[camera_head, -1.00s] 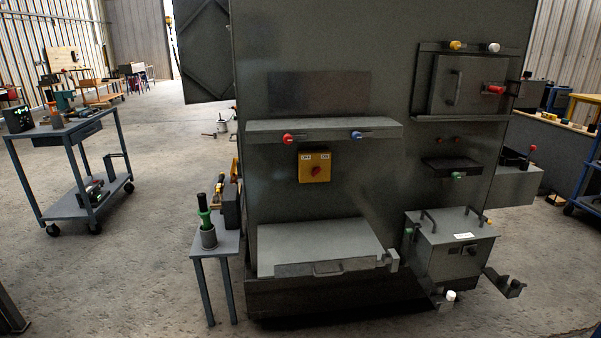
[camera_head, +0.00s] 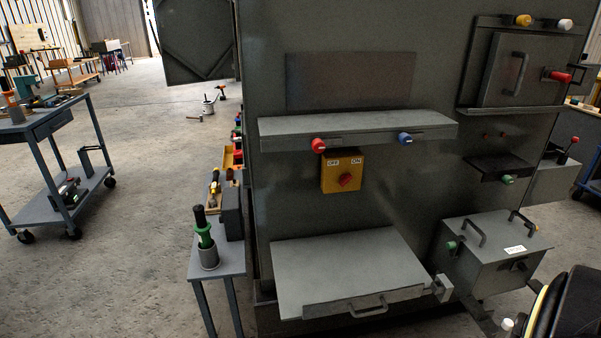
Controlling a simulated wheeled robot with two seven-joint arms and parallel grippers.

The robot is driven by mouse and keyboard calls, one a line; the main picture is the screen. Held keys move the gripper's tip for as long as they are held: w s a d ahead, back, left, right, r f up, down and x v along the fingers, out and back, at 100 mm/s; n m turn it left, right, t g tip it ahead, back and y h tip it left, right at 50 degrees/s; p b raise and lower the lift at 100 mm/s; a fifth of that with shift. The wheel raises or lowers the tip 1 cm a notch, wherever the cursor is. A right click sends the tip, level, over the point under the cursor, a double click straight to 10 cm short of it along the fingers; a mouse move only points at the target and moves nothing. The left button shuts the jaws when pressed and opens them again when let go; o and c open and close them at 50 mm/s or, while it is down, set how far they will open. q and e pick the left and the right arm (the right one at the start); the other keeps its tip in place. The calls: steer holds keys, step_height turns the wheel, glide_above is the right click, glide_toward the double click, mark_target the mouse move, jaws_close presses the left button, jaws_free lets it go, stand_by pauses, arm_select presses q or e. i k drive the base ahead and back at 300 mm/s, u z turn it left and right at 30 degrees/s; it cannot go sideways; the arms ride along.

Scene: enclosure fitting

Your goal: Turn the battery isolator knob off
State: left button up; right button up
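The battery isolator is a yellow box (camera_head: 328,179) on the dark cabinet front, below a grey shelf. Its red knob (camera_head: 345,181) sits in the middle, under the labels OFF on the left and ON on the right. The knob looks slanted toward the upper right, on the ON side, but it is small. A black rounded part with a yellow band, seemingly of my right arm, shows at the lower right corner, well away from the knob. I see no fingers of either gripper.
The grey shelf (camera_head: 360,126) with a red knob (camera_head: 318,145) and a blue knob (camera_head: 404,138) juts out above the isolator. A grey tray with a handle (camera_head: 350,270) juts out below. A side table (camera_head: 221,262) stands left. Open floor lies further left.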

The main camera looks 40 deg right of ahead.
mark_target(344, 178)
steer(key=z, duration=0.6)
steer(key=i, duration=1.05)
steer(key=z, duration=1)
